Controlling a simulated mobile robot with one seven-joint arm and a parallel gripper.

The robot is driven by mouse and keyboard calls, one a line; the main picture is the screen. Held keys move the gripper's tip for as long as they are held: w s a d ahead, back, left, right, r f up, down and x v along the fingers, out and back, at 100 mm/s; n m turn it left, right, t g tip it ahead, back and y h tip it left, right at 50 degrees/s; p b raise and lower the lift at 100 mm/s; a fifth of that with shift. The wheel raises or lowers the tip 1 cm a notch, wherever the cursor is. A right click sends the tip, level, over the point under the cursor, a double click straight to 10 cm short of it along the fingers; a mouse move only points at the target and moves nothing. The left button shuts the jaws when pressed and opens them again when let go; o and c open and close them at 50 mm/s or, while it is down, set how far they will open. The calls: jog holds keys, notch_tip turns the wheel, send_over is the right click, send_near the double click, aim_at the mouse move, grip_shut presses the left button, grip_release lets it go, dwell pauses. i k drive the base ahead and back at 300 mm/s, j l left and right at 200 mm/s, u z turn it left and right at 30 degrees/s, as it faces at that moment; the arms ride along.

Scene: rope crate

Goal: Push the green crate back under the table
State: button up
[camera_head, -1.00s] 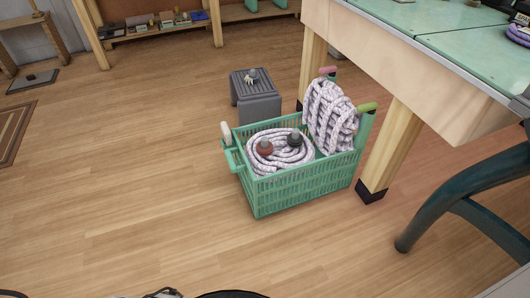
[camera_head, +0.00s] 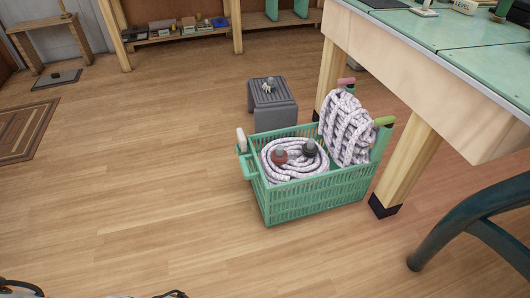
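The green crate (camera_head: 318,201) stands on the wooden floor, beside the near left leg of the table (camera_head: 412,166), with its right end close to that leg. It holds a coil of white rope (camera_head: 284,172) with a red-topped and a black-topped object resting on it. A second bundle of white rope (camera_head: 346,128) stands upright at its right end, between a pink and a green handle. A pale grip (camera_head: 241,140) shows on a bracket at the left end. The table (camera_head: 433,84) has a green top and a pale wooden apron. My gripper is not in view.
A grey step stool (camera_head: 272,103) stands just behind the crate. A dark teal curved leg (camera_head: 470,220) is at the lower right. Low shelves (camera_head: 180,34) line the back. The floor to the left and in front of the crate is clear.

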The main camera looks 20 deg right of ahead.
aim_at(303, 187)
jog(key=i+l, duration=0.25)
jog(key=i, duration=0.2)
jog(key=i+l, duration=0.25)
jog(key=i, duration=0.2)
jog(key=i+l, duration=0.25)
jog(key=i, duration=0.2)
jog(key=i+j+u, duration=0.05)
